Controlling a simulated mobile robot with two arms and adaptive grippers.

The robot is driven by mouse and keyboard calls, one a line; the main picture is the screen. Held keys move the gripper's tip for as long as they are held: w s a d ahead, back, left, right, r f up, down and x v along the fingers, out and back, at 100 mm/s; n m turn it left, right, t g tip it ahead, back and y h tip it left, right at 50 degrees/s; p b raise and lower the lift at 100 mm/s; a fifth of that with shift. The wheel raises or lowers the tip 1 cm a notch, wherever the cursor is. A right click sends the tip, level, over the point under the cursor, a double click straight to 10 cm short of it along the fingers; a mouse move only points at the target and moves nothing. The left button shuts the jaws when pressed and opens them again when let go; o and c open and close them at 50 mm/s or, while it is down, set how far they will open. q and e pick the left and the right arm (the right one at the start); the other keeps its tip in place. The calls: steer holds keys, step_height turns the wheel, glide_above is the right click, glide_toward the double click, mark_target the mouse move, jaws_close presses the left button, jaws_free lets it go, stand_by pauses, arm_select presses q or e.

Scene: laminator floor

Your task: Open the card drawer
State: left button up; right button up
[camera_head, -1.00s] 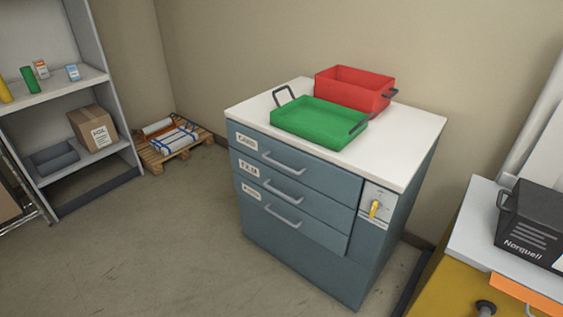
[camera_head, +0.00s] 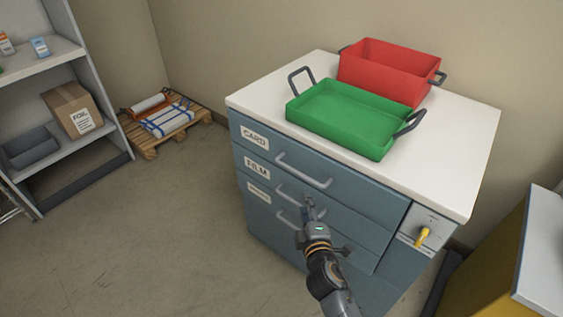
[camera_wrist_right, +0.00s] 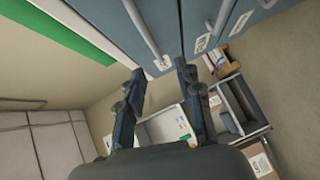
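The card drawer (camera_head: 300,163) is the top drawer of the blue-grey cabinet, with a CARD label (camera_head: 255,138) and a grey bar handle (camera_head: 303,171). It is shut, flush with the cabinet front. My right gripper (camera_head: 311,205) is in front of the cabinet, just below that handle in the head view, over the film drawer's front. In the right wrist view my right gripper (camera_wrist_right: 158,70) has its two fingers spread, with nothing between them. There the card drawer's handle (camera_wrist_right: 143,32) shows beyond the fingertips, apart from them. My left gripper is not in view.
Green (camera_head: 350,125) and red (camera_head: 385,75) trays stand on the white cabinet top. The film drawer (camera_head: 257,168) and another shut drawer lie below. A yellow key switch (camera_head: 422,237) sits at right. Shelves (camera_head: 60,150) and a pallet (camera_head: 165,125) stand left; the floor between is clear.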

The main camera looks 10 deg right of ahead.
glide_toward(299, 172)
steer(key=w, duration=0.4)
steer(key=w+f, duration=0.1)
steer(key=w, duration=0.2)
steer(key=w+d+f+b, duration=0.1)
steer(key=w, duration=0.2)
steer(key=shift+f, duration=0.25)
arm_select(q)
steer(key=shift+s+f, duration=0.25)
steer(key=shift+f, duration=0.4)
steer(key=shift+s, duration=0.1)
arm_select(e)
jaws_close()
